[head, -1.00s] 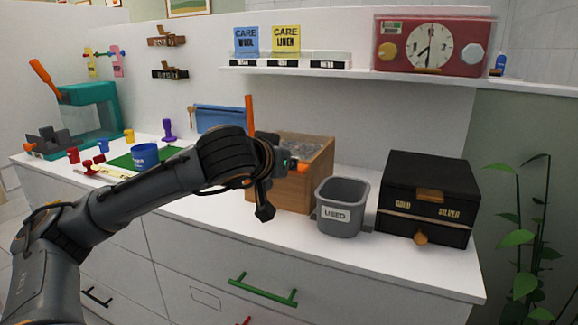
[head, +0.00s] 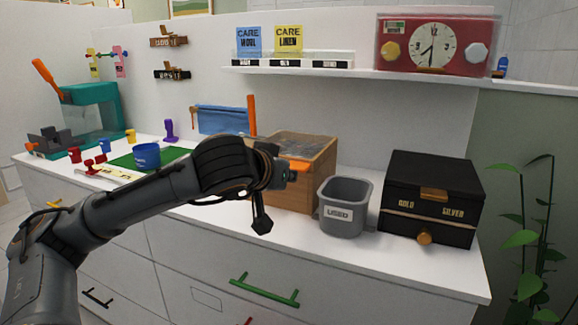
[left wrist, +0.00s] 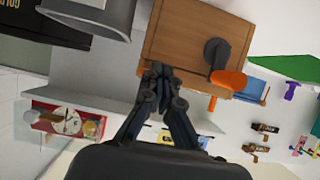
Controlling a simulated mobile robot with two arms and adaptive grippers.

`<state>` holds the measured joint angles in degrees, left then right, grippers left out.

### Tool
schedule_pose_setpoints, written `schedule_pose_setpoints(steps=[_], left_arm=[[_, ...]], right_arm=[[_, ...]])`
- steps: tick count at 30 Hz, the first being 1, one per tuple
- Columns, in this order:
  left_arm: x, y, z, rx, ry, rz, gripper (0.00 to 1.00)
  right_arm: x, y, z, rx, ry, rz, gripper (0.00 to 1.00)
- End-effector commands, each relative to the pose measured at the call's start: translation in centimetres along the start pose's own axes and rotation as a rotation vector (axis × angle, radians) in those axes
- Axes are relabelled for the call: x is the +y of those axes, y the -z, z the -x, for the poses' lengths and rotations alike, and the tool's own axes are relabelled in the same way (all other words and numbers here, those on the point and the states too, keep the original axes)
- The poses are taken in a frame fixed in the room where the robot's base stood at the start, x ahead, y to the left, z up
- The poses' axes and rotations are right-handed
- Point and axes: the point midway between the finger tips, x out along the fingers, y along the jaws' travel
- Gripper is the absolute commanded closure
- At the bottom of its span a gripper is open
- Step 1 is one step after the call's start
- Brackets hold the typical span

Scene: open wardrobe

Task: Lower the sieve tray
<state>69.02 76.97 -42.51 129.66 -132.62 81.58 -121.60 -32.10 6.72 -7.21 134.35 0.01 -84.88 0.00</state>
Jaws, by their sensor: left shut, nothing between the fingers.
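A wooden box (head: 320,172) stands on the white counter, with a greyish, see-through-looking top (head: 306,143). I cannot clearly make out the sieve tray; it may be inside this box. An orange handle (head: 299,165) shows at the box's front, and in the left wrist view the orange handle (left wrist: 229,80) sits on a dark round crank on the box face (left wrist: 190,40). My left gripper (head: 289,176) is in front of the box, just below the orange handle. In the left wrist view the gripper (left wrist: 158,72) is shut and empty, beside the handle. My right gripper is out of view.
A grey bin (head: 345,205) labelled USED and a black box (head: 430,198) stand right of the wooden box. A blue cup (head: 146,156) and a green mat are left.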

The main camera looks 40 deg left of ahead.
Motion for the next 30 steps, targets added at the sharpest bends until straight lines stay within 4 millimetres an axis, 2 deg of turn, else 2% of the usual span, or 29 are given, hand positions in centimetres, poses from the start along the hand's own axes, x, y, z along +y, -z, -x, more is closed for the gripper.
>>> schedule_pose_setpoints(steps=[9,15,21,30], left_arm=[[-0.1,1.2,7.1,0.045,0.003,0.005,1.00],[-0.1,1.5,10.3,0.057,0.003,0.007,1.00],[-0.1,1.6,11.5,0.062,0.004,0.008,1.00],[-0.2,1.6,11.5,0.062,0.004,0.009,1.00]], right_arm=[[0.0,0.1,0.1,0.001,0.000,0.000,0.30],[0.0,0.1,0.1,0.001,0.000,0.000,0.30],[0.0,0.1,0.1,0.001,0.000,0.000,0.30],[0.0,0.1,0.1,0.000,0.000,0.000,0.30]])
